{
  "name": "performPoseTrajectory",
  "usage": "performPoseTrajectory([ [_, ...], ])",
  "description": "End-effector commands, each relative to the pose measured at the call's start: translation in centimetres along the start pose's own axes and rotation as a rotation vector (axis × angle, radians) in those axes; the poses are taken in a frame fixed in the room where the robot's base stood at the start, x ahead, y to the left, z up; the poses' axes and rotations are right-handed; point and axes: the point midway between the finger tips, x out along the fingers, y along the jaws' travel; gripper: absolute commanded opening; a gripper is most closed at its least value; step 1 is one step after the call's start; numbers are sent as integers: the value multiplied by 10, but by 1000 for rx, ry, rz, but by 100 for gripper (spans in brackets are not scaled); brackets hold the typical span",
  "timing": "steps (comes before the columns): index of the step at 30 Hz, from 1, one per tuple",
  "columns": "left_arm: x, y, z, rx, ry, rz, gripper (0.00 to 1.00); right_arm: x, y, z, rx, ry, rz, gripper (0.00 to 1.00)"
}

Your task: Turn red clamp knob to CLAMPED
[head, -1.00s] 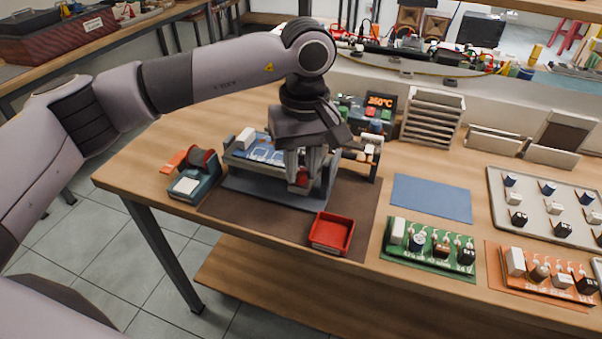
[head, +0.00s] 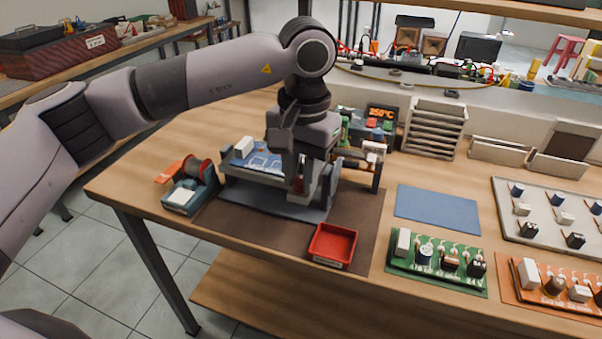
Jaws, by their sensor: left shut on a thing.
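The red clamp knob (head: 295,184) sits at the front of the blue-grey board holder (head: 275,205), and only a small part of it shows. My left gripper (head: 299,190) points down over the holder's front right and is shut on the knob, its fingers hiding most of it. A blue circuit board (head: 261,160) with a white block lies in the holder. The CLAMPED marking cannot be made out. My right gripper is out of view.
A red tray (head: 332,245) stands in front of the holder on the brown mat (head: 365,222). A solder spool stand (head: 190,186) is to the left. Green (head: 436,264) and orange boards lie to the right. A heating unit with a display (head: 382,112) stands behind.

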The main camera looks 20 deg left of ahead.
Motion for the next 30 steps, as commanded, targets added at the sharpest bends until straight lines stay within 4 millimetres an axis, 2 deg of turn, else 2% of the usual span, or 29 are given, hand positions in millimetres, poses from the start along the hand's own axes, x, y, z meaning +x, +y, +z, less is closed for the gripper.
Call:
performPoseTrajectory([
  [20,-1,0,0,64,4,0,0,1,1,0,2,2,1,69],
  [21,-1,0,0,64,4,0,35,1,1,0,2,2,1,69],
  [30,-1,0,0,62,3,0,36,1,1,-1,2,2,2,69],
])
